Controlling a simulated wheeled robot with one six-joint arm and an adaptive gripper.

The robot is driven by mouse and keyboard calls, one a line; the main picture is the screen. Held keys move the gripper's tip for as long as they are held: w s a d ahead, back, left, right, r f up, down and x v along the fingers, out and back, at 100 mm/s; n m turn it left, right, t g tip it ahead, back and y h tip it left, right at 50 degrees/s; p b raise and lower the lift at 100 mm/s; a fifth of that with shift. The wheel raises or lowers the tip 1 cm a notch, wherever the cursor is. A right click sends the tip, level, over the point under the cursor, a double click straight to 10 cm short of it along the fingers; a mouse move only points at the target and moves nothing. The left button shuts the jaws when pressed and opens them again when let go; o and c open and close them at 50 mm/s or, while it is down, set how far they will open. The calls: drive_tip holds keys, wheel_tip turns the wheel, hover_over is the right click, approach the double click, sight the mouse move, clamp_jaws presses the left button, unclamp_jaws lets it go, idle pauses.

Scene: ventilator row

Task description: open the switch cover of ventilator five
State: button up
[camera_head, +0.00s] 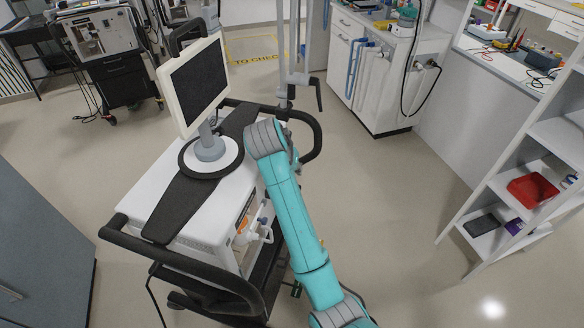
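A ventilator (180,220) with a white body and black rails stands at centre left, its tilted monitor (202,85) on a round dark base. No number is readable on it, so I cannot tell if it is ventilator five. I cannot make out a switch cover. My teal arm (295,220) reaches up from the bottom edge along the ventilator's right side. Its grey joint (268,138) is in front of the black handle at the back right. My gripper is not visible; the arm hides part of the ventilator's right side.
Another machine on a black cart (118,85) stands at the back left. A white cabinet (370,80) is at the back, and white shelves (500,205) with a red bin (532,190) are at right. A grey cabinet (40,240) is at left. Floor between arm and shelves is clear.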

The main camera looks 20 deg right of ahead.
drive_tip(key=shift+d, duration=0.1)
idle(0.4)
wheel_tip(320, 180, down, 10)
drive_tip(key=m+t+y, duration=0.6)
drive_tip(key=t+y, duration=0.5)
drive_tip(key=a+v, duration=0.1)
drive_tip(key=v, duration=0.9)
drive_tip(key=s+a+f+h, duration=0.2)
drive_tip(key=s+f, duration=0.3)
drive_tip(key=s, duration=0.2)
drive_tip(key=s+a+f+n+h, duration=0.1)
drive_tip(key=s+a+f+h, duration=0.1)
drive_tip(key=s+f, duration=0.3)
drive_tip(key=shift+s+f+g, duration=0.2)
drive_tip(key=shift+s+g, duration=0.2)
drive_tip(key=shift+s, duration=1.4)
